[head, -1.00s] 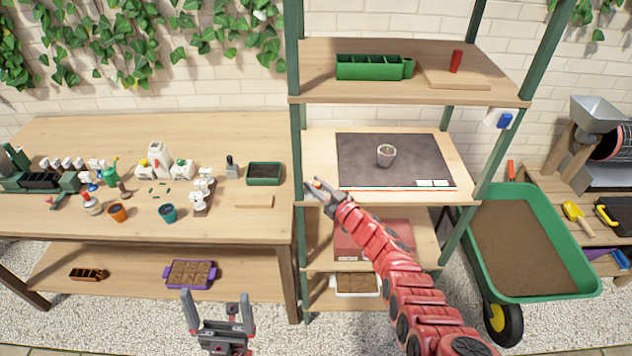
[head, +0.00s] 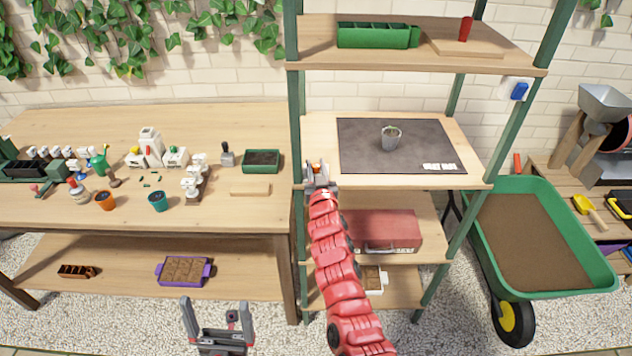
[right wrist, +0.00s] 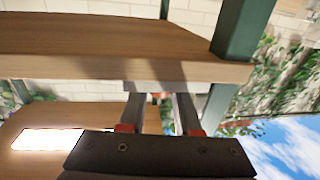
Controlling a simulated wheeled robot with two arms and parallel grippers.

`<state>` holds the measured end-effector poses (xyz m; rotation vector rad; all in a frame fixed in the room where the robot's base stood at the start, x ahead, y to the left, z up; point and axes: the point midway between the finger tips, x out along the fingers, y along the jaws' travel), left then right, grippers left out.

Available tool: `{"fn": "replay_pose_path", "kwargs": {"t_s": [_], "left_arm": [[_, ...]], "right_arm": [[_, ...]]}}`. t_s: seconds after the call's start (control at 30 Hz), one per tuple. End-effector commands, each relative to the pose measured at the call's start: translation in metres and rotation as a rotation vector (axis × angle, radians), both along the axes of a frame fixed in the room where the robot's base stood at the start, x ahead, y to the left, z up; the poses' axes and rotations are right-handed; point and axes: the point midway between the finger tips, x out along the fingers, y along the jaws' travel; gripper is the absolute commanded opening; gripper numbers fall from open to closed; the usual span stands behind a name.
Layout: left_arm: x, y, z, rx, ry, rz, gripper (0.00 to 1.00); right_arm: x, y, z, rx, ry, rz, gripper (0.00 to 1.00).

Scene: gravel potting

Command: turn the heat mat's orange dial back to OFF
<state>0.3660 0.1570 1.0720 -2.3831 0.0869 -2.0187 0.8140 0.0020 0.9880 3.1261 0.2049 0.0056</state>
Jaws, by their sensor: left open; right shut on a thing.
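The dark heat mat (head: 365,155) lies on the middle shelf of the rack, with a small pot (head: 391,138) holding a seedling on it. My right gripper (head: 317,171) is at the shelf's front left corner, shut on the orange dial (right wrist: 156,97), of which only a little shows between the fingers. A pale grey box (right wrist: 150,86) is behind the dial in the right wrist view. The dial's setting cannot be read. My left gripper (head: 217,312) is open and empty, low in front of the bench.
Green rack posts (head: 296,120) stand close to my right gripper. An upper shelf (head: 400,55) is above it, and a red case (head: 385,232) is below. The potting bench (head: 110,125) on the left carries pots and bottles; a green wheelbarrow (head: 560,285) stands right.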

Motion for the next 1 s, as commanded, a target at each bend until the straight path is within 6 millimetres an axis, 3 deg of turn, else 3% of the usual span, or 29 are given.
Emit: {"fn": "replay_pose_path", "kwargs": {"t_s": [0.03, 0.2, 0.5, 0.7, 1.0], "left_arm": [[0.0, 0.0, -0.028, 0.0, 0.0, 0.0, 1.0], [0.0, 0.0, -0.083, 0.0, 0.0, 0.0, 1.0], [0.0, 0.0, -0.164, 0.0, 0.0, 0.0, 1.0], [0.0, 0.0, -0.197, 0.0, 0.0, 0.0, 1.0], [0.0, 0.0, -0.222, 0.0, 0.0, 0.0, 1.0]], "right_arm": [[0.001, 0.001, -0.008, 0.002, -0.014, -0.014, 0.0], [0.003, 0.001, -0.009, -0.003, -0.017, -0.073, 0.0], [0.0, 0.003, -0.01, -0.002, -0.005, -0.162, 0.0], [0.0, 0.004, -0.009, -0.001, 0.001, -0.21, 0.0], [-0.003, 0.003, -0.006, 0.007, 0.008, -0.255, 0.0]]}}
